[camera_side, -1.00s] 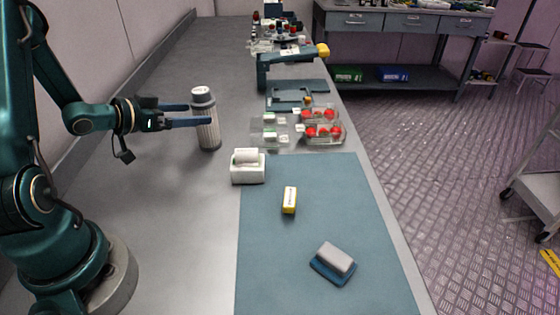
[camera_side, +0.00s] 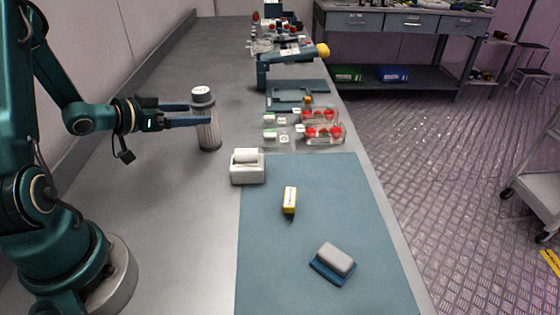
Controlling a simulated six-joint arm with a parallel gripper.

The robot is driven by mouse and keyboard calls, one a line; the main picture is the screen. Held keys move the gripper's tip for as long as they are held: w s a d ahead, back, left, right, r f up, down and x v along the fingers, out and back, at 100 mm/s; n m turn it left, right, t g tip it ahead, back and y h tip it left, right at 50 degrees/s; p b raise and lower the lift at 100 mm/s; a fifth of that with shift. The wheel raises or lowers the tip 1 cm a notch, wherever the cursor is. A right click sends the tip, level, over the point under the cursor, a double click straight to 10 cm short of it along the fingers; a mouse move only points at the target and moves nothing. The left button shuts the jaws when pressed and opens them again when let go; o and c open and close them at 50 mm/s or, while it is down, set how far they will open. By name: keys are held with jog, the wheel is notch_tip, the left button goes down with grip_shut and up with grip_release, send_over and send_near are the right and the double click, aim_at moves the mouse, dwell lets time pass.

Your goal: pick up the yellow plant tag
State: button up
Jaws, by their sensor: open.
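A small yellow block-like tag (camera_side: 289,207) with a white labelled top lies on the blue-grey mat (camera_side: 265,270), near the mat's upper part. My gripper (camera_side: 210,115) is to the upper left of it, well apart from it, above the grey bench. The gripper's two dark blue fingers point right, level with a grey ribbed canister (camera_side: 208,138) with a white-labelled lid. The fingers are open. They overlap the canister in the picture; I cannot tell whether they touch it.
A white roll dispenser (camera_side: 248,175) stands at the mat's upper left corner. A grey and blue sponge-like block (camera_side: 334,263) lies on the mat. Clear punnets of red berries (camera_side: 324,141) and a blue press-like stand (camera_side: 290,68) are farther back. Much of the mat is bare.

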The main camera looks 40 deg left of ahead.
jog(key=shift+c, duration=0.9)
